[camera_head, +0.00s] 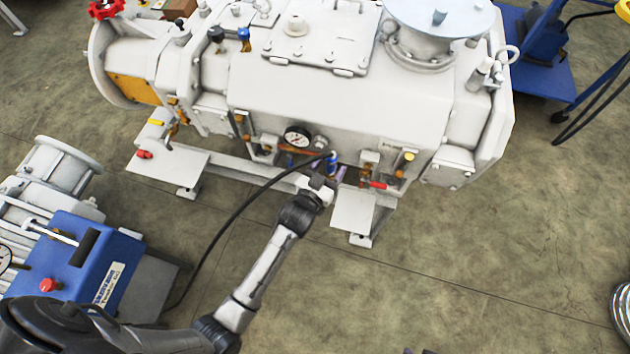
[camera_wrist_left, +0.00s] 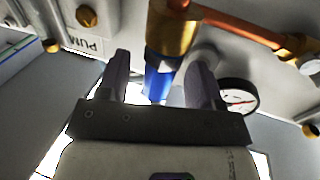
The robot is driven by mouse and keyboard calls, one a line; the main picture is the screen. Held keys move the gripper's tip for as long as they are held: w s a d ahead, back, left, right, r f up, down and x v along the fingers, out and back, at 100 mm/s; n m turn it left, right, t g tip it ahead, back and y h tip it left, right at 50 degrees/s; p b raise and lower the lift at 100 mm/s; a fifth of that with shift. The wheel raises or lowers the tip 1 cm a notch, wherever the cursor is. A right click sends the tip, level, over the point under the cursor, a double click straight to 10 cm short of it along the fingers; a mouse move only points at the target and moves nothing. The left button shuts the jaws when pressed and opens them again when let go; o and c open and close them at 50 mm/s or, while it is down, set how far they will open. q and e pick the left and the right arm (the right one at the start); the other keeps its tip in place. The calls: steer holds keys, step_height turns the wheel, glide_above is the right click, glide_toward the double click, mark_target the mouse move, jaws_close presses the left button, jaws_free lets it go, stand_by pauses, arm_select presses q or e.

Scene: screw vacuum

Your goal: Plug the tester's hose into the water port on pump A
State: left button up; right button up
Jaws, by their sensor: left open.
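The large pale pump (camera_head: 340,100) fills the top of the head view. The blue tester (camera_head: 75,265) stands at lower left. Its black hose (camera_head: 232,215) runs across the floor gap and up to the pump's front, ending at a blue fitting (camera_head: 332,161). In the wrist view the blue fitting (camera_wrist_left: 156,84) is in line with a brass port (camera_wrist_left: 170,32) and appears to touch it; how deep it sits is hidden. My left gripper (camera_head: 331,176) is open at the pump's front. Its fingers (camera_wrist_left: 158,75) stand apart on either side of the blue fitting. My right gripper is not in view.
A pressure gauge (camera_head: 297,137) and copper pipe (camera_wrist_left: 235,22) are close to the left gripper. Valves with red handles (camera_head: 378,185) are nearby. A blue cart (camera_head: 535,55) stands at upper right. The floor at right is open.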

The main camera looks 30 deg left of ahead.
arm_select(q)
steer(key=s+p, duration=0.3)
steer(key=s, duration=0.9)
steer(key=shift+s+a, duration=0.25)
steer(key=shift+s, duration=0.1)
